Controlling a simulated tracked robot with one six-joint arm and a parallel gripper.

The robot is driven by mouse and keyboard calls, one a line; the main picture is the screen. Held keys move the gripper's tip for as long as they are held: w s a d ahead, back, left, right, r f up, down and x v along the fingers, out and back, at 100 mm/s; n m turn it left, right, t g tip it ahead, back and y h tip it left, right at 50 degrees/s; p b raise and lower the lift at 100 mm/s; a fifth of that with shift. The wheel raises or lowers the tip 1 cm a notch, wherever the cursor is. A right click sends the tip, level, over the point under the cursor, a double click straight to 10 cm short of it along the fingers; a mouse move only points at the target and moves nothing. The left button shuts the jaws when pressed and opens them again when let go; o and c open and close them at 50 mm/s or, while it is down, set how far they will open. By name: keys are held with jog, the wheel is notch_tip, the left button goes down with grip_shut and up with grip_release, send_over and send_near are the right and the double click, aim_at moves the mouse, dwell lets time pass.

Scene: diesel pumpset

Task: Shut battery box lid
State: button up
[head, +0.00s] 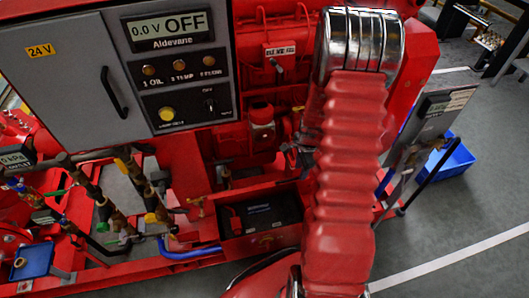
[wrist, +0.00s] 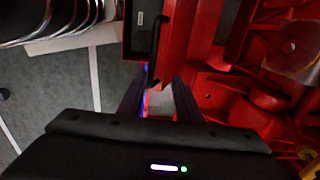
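The battery box (head: 262,243) is a red, open-topped box low on the pumpset frame in the head view. A dark battery (head: 262,213) shows inside it, uncovered. I cannot make out the lid with certainty in the head view; my arm hides the area to the right of the box. In the wrist view a red panel (wrist: 179,42) stands with a black bar (wrist: 154,50) along its left edge; I cannot tell whether it is the lid. My gripper (wrist: 158,88) is open below this panel, its dark fingers apart with nothing clearly between them.
A grey cabinet (head: 65,75) and a display panel (head: 170,70) stand above the box. Pipes and valves (head: 105,205) crowd the left. A blue bin (head: 447,160) and a labelled grey panel (head: 430,118) are at right. Open floor (head: 470,210) lies beyond my arm.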

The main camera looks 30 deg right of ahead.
notch_tip(320, 180, up, 7)
jog(key=s, duration=0.1)
jog(key=shift+s+a+r, duration=0.15)
jog(key=shift+s+a, duration=0.05)
jog(key=shift+s, duration=0.1)
dwell(0.4)
dwell(0.5)
jog(key=s+a+r+n+t, duration=0.1)
jog(key=s+a+r+n, duration=0.3)
jog(key=a+r+n, duration=0.3)
jog(key=s+a+r+n+t, duration=0.2)
jog(key=s+a+r+n, duration=0.2)
jog(key=a+r+n, duration=0.3)
jog(key=s+a+r+n+t, duration=0.1)
jog(key=s+a+r+n, duration=0.3)
jog(key=a+r, duration=0.8)
notch_tip(320, 180, up, 2)
jog(key=n, duration=0.2)
jog(key=shift+n, duration=0.4)
